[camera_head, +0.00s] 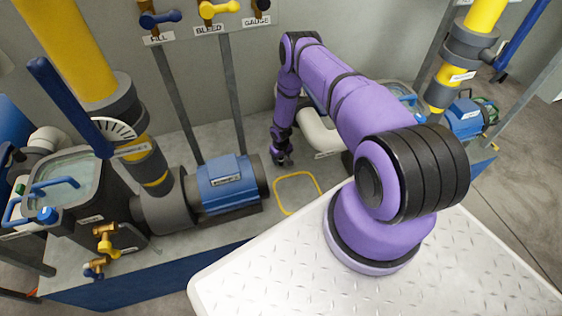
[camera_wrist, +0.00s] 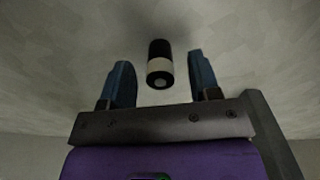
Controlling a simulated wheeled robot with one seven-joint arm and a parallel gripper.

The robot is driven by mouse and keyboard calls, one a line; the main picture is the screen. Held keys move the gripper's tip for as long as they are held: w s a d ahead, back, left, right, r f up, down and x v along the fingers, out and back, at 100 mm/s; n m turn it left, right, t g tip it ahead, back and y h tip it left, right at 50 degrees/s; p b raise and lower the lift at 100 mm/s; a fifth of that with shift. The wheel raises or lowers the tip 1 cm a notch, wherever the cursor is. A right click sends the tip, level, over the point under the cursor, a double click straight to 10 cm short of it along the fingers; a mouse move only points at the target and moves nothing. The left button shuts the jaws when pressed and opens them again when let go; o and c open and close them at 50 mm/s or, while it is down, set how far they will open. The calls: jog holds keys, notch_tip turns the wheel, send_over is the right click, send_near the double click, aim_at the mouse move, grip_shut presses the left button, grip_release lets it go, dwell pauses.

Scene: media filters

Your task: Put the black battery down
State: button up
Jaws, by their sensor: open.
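The black battery (camera_wrist: 160,49), a short cylinder with a pale band, shows in the wrist view just beyond and between the two blue fingers of my gripper (camera_wrist: 160,72). The fingers are spread, with a visible gap on each side of the battery. The battery appears to be on a plain grey surface, with a dark shadow around its far end. In the head view my gripper (camera_head: 282,160) hangs low near the back wall, behind the yellow outlined square (camera_head: 298,174). I cannot make out the battery in the head view.
A blue motor pump (camera_head: 226,184) stands just left of my gripper. A pale curved pipe (camera_head: 318,132) is close on the right. Grey pipes (camera_head: 238,95) run up the wall behind. The floor inside the yellow outline is clear.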

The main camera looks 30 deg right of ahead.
jog(key=shift+f, duration=1.1)
jog(key=shift+c, duration=0.5)
grip_shut()
jog(key=shift+r, duration=0.15)
